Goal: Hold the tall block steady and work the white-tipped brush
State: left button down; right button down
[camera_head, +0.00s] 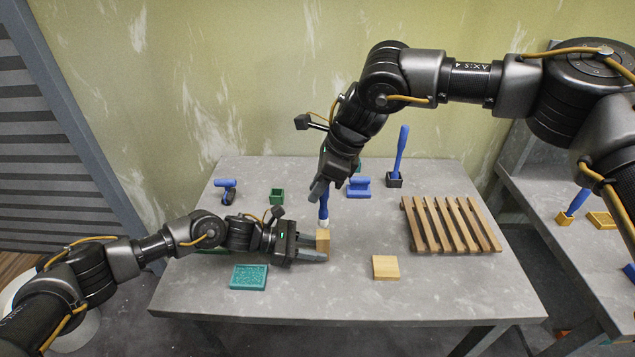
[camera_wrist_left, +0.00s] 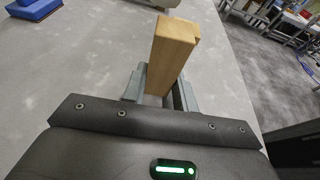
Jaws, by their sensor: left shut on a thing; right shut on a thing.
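The tall block (camera_head: 323,243), a plain light wooden block, stands near the middle of the table. It also shows upright in the left wrist view (camera_wrist_left: 170,55), between the fingers. My left gripper (camera_head: 314,253) is shut on its lower part from the left. My right gripper (camera_head: 322,189) is shut on the blue handle of the white-tipped brush (camera_head: 323,209) and points downward. The brush's white tip shows just above the block's top in the head view; I cannot tell whether they touch. The brush does not show in the left wrist view.
A teal tray (camera_head: 249,277) and a flat wooden block (camera_head: 385,267) lie at the front of the table (camera_head: 340,300). A slatted wooden rack (camera_head: 450,224) is at the right.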

jog(key=shift+f, duration=0.8)
jog(key=shift+r, duration=0.15)
jog(key=shift+s, duration=0.1)
dwell(0.4)
jog(key=shift+s, duration=1.4)
jog(key=shift+w, duration=0.1)
jog(key=w, duration=0.2)
jog(key=shift+w, duration=0.35)
jog(key=shift+s, duration=1.45)
